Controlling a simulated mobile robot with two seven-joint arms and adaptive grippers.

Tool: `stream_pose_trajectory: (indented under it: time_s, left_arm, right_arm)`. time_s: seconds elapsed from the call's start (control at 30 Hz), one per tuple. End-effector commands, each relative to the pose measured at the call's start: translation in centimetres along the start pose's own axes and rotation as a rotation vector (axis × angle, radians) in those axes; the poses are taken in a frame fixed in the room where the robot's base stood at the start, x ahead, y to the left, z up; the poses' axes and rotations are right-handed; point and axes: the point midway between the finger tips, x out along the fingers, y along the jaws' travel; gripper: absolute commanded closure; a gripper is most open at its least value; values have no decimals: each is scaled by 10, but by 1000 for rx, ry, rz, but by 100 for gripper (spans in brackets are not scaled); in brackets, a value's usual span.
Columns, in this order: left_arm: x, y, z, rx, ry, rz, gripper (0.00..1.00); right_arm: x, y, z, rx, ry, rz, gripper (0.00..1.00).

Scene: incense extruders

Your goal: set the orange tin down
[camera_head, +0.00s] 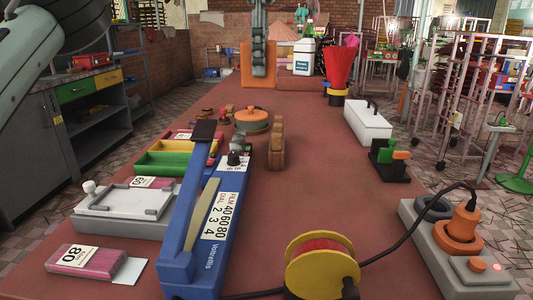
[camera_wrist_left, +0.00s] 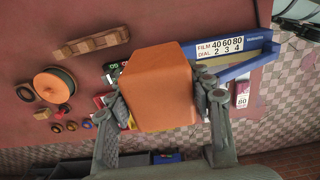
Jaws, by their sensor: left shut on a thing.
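The orange tin (camera_wrist_left: 160,88) fills the middle of the left wrist view, between the two grey fingers of my left gripper (camera_wrist_left: 160,104). The fingers are shut on its sides. My right gripper is in neither view.
A blue film sealer (camera_head: 207,225) and a wire spool (camera_head: 322,265) stand near the front. A white box (camera_head: 367,124) stands to the right. The reddish tabletop (camera_head: 335,180) is bare between rack and box.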

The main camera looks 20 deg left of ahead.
Motion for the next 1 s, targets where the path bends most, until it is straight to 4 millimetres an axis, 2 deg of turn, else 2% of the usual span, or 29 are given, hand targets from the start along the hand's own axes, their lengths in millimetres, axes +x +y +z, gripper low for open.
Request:
stream_pose_trajectory:
  time_s: [0.03,0.17,0.4,0.53,0.67,0.77,0.87,0.9,0.97,1.0]
  left_arm:
    - [21,0,0,7,1,-14,84]
    - [54,-1,-1,6,0,-13,84]
    - [113,-1,0,2,0,-9,84]
    - [135,-1,0,2,1,-7,84]
    - [157,-1,0,2,1,-7,84]
    - [175,-1,-1,0,3,-7,84]
    - [191,-1,-1,-1,2,-7,84]
    - [195,-1,-1,-1,1,-6,90]
    - [200,-1,0,0,1,-5,90]
    - [203,-1,0,0,1,-6,95]
  right_arm:
    - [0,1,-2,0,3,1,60]
    - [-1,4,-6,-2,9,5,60]
    - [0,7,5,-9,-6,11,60]
    - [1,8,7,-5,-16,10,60]
    - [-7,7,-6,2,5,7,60]
    - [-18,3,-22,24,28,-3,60]
    - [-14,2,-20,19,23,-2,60]
    - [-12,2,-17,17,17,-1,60]
    - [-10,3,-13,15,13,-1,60]
    - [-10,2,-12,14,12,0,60]
